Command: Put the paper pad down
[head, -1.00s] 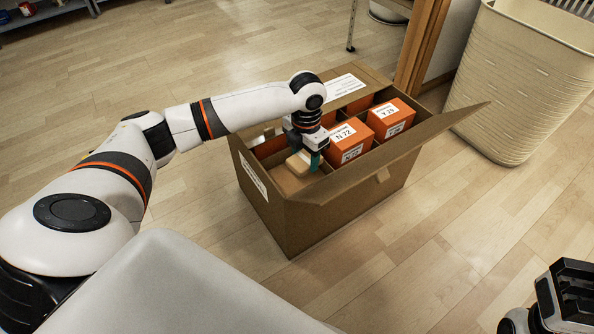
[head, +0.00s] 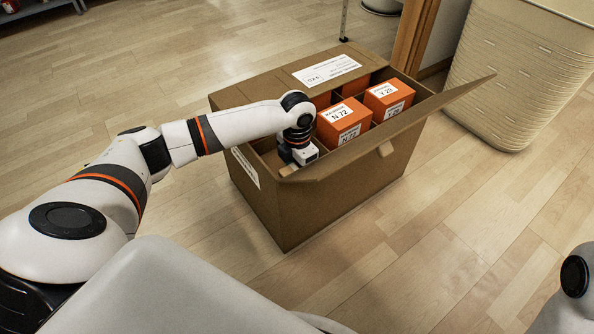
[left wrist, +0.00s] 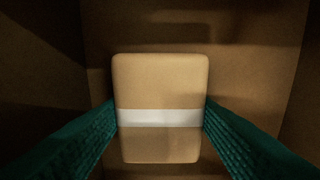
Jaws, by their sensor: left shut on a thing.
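The paper pad (left wrist: 160,85) is a tan block with a white band around it. In the left wrist view it sits between the two teal fingers of my left gripper (left wrist: 160,118), which is shut on it. In the head view my left gripper (head: 295,164) is lowered into the near-left compartment of the open cardboard box (head: 345,200). The box wall and my wrist mostly hide the fingers and pad there. Brown cardboard surrounds the pad in the wrist view. I cannot tell whether the pad touches the bottom. My right gripper is out of view.
Orange cartons marked N 72 (head: 343,122) and Y 29 (head: 388,99) stand in other compartments, just right of my left wrist. A box flap sticks out to the right. A cream ribbed bin (head: 520,75) stands behind. The wooden floor in front is clear.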

